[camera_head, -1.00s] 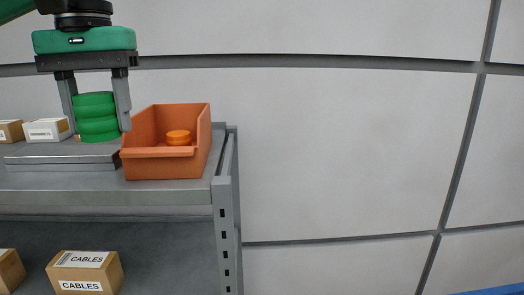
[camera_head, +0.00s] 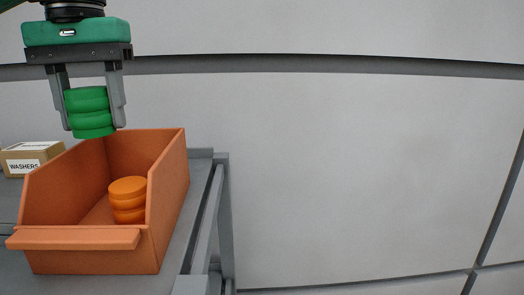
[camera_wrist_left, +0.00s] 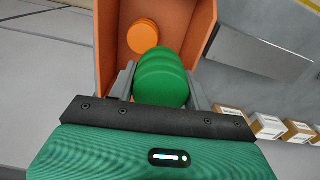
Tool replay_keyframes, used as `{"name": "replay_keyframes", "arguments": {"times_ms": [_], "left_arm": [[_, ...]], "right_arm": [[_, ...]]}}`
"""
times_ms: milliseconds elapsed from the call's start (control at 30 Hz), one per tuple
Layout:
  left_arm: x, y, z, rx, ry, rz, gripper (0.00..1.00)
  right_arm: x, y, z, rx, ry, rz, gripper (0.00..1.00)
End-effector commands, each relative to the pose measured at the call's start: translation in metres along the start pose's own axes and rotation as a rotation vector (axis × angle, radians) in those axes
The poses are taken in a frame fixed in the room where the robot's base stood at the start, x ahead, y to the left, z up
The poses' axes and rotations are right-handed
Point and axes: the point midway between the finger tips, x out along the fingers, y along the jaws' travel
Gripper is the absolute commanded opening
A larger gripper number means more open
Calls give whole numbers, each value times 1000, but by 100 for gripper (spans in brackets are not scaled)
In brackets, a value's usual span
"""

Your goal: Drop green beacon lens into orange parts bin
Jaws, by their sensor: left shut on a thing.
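The green beacon lens (camera_head: 90,112) is a ribbed green cylinder held upright between the fingers of my left gripper (camera_head: 92,118). In the left wrist view the green lens (camera_wrist_left: 162,76) sits between both fingers (camera_wrist_left: 163,85). The orange parts bin (camera_head: 95,255) stands on the grey shelf, open at the top. In the head view the lens appears above the bin's back left part, apart from it. The wrist view shows the bin (camera_wrist_left: 203,22) beyond the lens. An orange lens (camera_head: 128,198) is inside the bin; it also shows in the wrist view (camera_wrist_left: 143,36). My right gripper is not in view.
A washers box (camera_head: 30,160) stands on the shelf left of the bin. Several boxes (camera_wrist_left: 268,126) show at the right of the wrist view. The shelf's grey edge (camera_head: 205,215) runs right of the bin. The wall right of it is bare.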

Motion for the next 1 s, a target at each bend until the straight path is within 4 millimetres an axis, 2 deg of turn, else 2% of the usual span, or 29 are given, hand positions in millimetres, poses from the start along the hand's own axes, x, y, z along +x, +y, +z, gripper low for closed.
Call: {"name": "replay_keyframes", "arguments": {"times_ms": [33, 100, 200, 300, 500, 567, 667, 867, 900, 1000], "left_arm": [[7, 0, -1, 1, -5, 0, 22], [15, -1, -1, 1, -5, 0, 22], [26, -1, -1, 1, -4, 1, 22], [36, -1, -1, -1, -4, 1, 22], [48, -1, 0, -2, -1, 1, 22], [50, -1, 0, -2, -1, 1, 22], [50, -1, 0, -2, 0, 1, 22], [50, -1, 0, -3, 0, 1, 22], [50, -1, 0, -3, 0, 2, 57], [50, -1, 0, -3, 0, 1, 75]], "right_arm": [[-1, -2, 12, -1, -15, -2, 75], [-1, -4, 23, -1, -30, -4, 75], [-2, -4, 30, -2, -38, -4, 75], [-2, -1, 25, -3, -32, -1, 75], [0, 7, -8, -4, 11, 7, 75], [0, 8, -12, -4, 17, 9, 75], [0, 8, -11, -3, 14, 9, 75], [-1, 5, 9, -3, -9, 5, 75], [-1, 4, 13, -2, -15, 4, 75], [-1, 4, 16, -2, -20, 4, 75]]}}
